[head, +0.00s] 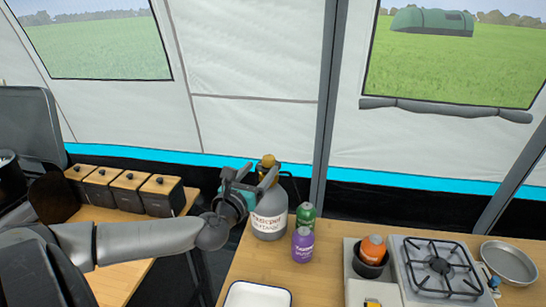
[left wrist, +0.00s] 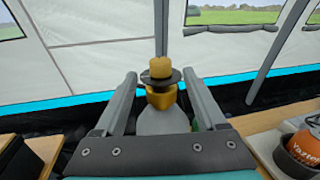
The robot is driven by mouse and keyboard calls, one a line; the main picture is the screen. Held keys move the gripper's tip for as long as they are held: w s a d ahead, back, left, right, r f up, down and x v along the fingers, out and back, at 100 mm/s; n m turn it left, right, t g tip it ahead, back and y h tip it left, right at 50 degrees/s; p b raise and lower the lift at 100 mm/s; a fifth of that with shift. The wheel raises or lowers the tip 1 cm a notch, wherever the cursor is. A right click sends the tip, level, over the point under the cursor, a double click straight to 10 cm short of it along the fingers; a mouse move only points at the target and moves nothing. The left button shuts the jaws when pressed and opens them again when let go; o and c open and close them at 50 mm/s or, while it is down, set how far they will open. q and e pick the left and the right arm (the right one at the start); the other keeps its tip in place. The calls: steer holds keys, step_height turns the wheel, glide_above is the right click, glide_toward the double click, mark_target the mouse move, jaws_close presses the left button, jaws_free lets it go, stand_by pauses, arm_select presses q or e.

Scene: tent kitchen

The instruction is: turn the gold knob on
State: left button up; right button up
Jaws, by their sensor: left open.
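The gold knob (head: 268,160) sits on top of a grey gas bottle (head: 270,222) near the left edge of the wooden table. In the left wrist view the knob (left wrist: 161,67) stands upright above a dark disc and a gold valve body (left wrist: 161,97). My left gripper (head: 256,177) is open, just left of and in front of the knob. In the left wrist view its two fingers point toward the valve, one on each side, with visible gaps. The fingers hide part of the bottle's top in the head view. My right gripper is not in view.
A green can (head: 306,214) and a purple can (head: 302,245) stand right of the bottle. A stove (head: 440,268), a dark pot with an orange can (head: 373,248) and a pan (head: 510,262) are farther right. A white tray (head: 258,295) lies in front.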

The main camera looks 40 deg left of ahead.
arm_select(q)
steer(key=shift+b+x, duration=1)
steer(key=shift+x, duration=3.7)
jaws_close()
